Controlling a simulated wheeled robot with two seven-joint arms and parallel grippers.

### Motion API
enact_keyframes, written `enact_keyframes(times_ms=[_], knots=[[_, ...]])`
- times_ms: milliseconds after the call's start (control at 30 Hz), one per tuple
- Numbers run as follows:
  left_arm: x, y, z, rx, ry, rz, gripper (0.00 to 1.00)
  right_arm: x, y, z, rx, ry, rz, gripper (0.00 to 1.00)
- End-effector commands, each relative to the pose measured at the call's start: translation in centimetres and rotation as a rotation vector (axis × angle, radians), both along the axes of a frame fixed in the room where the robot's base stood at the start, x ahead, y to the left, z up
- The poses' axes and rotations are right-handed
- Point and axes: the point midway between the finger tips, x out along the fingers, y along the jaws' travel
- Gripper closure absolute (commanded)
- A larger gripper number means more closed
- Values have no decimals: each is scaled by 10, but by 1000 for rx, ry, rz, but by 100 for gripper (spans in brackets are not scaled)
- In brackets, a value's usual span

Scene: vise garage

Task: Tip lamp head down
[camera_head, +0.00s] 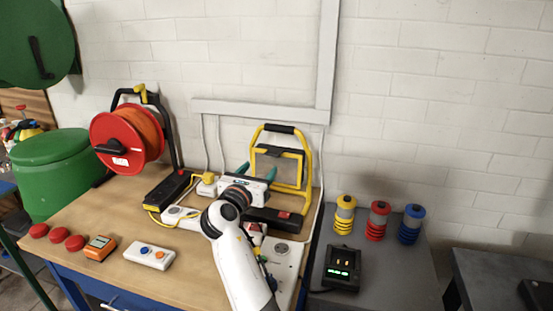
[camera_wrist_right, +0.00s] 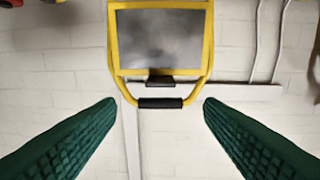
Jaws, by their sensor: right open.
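The work lamp stands on the bench against the wall, with a yellow tube frame (camera_head: 305,172) and a black top grip (camera_head: 279,128). Its lamp head (camera_head: 282,152) is a dark panel in a yellow surround, facing forward and roughly upright. My right gripper (camera_head: 257,168) is open and empty in front of the lamp; it hides part of it. In the right wrist view the lamp head (camera_wrist_right: 160,40) appears beyond the two green fingers, with a black grip (camera_wrist_right: 160,103) in line with the gap between them. I see no contact. My left gripper is not in view.
Red, yellow and blue spools (camera_head: 377,220) and a black charger (camera_head: 342,268) are to the right. A white button box (camera_head: 149,255) sits at the front.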

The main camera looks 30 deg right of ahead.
Motion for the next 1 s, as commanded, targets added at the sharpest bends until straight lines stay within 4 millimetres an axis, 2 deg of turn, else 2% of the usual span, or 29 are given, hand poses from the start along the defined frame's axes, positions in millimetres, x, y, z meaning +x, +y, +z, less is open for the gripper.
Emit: enact_keyframes(times_ms=[200,400,600,867,1000], knots=[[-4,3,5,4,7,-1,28,28,-38,1,-3,2,-2,38],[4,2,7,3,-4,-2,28,47,-63,1,-2,1,0,38],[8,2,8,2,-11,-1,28,54,-74,0,1,1,1,38],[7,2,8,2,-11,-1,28,55,-75,-1,1,0,2,38],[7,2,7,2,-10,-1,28,55,-75,-1,1,1,2,58]])
